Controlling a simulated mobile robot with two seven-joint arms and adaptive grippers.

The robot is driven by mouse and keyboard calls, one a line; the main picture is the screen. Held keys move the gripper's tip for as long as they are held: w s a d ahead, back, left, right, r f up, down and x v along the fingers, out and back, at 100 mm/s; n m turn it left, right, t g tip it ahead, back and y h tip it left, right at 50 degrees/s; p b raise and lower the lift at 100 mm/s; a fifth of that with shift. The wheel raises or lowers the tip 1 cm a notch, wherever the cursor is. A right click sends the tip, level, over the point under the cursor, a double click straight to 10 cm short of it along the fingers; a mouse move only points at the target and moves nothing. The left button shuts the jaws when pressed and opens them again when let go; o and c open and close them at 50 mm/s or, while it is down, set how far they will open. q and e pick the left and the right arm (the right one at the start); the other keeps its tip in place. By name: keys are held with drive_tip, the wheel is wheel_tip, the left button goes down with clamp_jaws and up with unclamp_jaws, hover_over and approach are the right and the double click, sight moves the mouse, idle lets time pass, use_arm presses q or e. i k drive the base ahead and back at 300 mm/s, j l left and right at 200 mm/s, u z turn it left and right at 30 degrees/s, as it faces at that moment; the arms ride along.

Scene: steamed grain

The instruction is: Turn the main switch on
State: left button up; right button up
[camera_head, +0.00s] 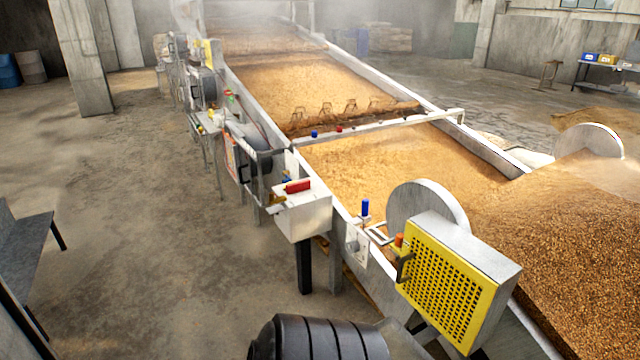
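A white control box (303,218) stands on a dark post at the near left side of the long grain bed. A red block (297,186) sits on its top, and a small yellow part (276,200) sticks out at its left. To its right, a blue upright handle (365,207) stands above a small white plate (356,244) on the bed's side wall. An orange knob (399,240) is beside the yellow perforated guard (447,290). I cannot tell which of these is the main switch, or its position. Neither of my grippers is visible.
The grain bed (380,160) runs away to the back, with steam at its far end. A black ribbed cylinder (320,340) is at the bottom edge. A grey bench (25,240) is at the left. The concrete floor (150,240) between is clear.

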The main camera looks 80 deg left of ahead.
sight(293, 187)
drive_tip(key=u, duration=2.9)
drive_tip(key=i+j+z, duration=0.1)
drive_tip(key=z, duration=0.4)
drive_tip(key=i+j+z, duration=0.25)
drive_tip(key=z, duration=0.2)
drive_tip(key=i, duration=0.05)
